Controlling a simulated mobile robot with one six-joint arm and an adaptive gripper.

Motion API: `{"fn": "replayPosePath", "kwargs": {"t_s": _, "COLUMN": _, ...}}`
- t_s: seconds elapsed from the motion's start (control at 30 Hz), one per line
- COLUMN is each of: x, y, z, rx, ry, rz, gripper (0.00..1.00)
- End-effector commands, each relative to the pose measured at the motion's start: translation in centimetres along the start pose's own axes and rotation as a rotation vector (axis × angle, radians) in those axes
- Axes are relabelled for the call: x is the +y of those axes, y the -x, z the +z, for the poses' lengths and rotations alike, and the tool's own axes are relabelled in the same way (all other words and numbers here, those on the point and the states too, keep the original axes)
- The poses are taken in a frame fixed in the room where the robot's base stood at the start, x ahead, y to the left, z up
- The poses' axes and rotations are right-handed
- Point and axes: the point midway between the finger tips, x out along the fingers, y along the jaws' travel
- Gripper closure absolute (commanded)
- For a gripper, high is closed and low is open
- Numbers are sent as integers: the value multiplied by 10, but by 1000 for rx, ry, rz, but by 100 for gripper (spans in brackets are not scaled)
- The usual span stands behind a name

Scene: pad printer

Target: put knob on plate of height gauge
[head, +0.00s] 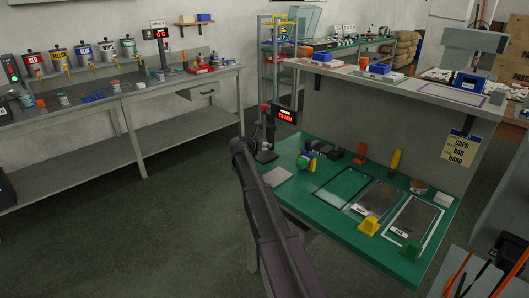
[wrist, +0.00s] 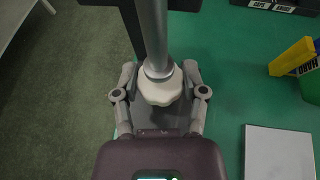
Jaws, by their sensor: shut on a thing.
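The height gauge (head: 264,128) stands at the left end of the green bench, with a red-lit display (head: 285,115) that seems to read 78 MM. My gripper (wrist: 160,92) is shut on a cream lobed knob (wrist: 161,91), one finger on each side. The knob is over the gauge's dark grey plate (wrist: 155,122); I cannot tell whether it touches it. The gauge's metal stem (wrist: 153,30) comes down right at the knob and covers part of its top.
A pale square pad (wrist: 278,152) lies right of the gauge; it also shows in the head view (head: 277,177). A yellow block marked HARD (wrist: 293,57) stands to the right. Dark bins (wrist: 275,5) sit behind. The bench edge and open floor are at left.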

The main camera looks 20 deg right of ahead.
Motion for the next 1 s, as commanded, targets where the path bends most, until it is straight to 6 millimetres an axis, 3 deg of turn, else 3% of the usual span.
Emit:
{"fn": "replayPosePath", "kwargs": {"t_s": 0.4, "x": 0, "y": -12, "z": -29, "rx": 0, "ry": 0, "rz": -1, "gripper": 68}}
{"fn": "replayPosePath", "kwargs": {"t_s": 0.97, "x": -1, "y": -14, "z": -33, "rx": 0, "ry": 0, "rz": -1, "gripper": 68}}
{"fn": "replayPosePath", "kwargs": {"t_s": 1.0, "x": -1, "y": -14, "z": -33, "rx": 0, "ry": 0, "rz": -1, "gripper": 42}}
